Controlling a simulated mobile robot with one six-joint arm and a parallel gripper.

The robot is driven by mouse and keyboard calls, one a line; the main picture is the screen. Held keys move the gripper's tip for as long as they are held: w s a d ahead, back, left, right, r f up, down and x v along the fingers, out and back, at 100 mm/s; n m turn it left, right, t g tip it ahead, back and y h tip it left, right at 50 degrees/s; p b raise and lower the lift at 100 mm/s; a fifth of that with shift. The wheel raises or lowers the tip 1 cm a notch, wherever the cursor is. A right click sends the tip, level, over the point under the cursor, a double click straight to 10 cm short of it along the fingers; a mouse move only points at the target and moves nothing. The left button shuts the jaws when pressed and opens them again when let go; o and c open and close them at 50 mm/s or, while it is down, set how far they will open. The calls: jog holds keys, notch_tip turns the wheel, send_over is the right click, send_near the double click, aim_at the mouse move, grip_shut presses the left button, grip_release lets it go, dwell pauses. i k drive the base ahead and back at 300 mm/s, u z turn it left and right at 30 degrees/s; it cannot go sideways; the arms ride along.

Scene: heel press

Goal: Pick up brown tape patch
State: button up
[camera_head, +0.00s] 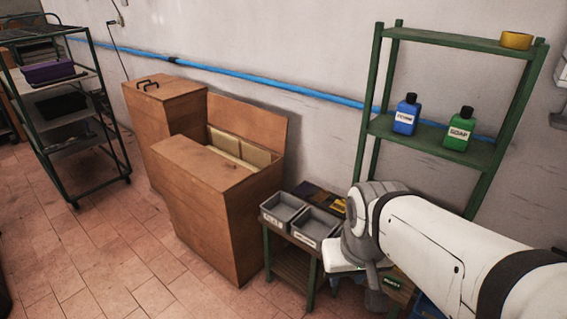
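I cannot make out a brown tape patch for certain. Small brown and yellow items (338,204) lie behind two grey trays on a low green-framed stand, partly covered by my arm. My white and grey arm reaches in from the lower right, its wrist over the right side of this stand. My gripper (373,298) points down below the wrist. It is small and mostly hidden, so its fingers and anything between them cannot be told.
Grey trays (283,207) stand left of my wrist. A wooden cabinet (205,205) with an open lid stands further left. A green shelf (480,155) holds a blue bottle (406,116), a green bottle (459,130) and a yellow roll (516,40).

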aim_at(321, 197)
jog(key=u, duration=0.5)
jog(key=i, duration=1.8)
jog(key=z, duration=0.85)
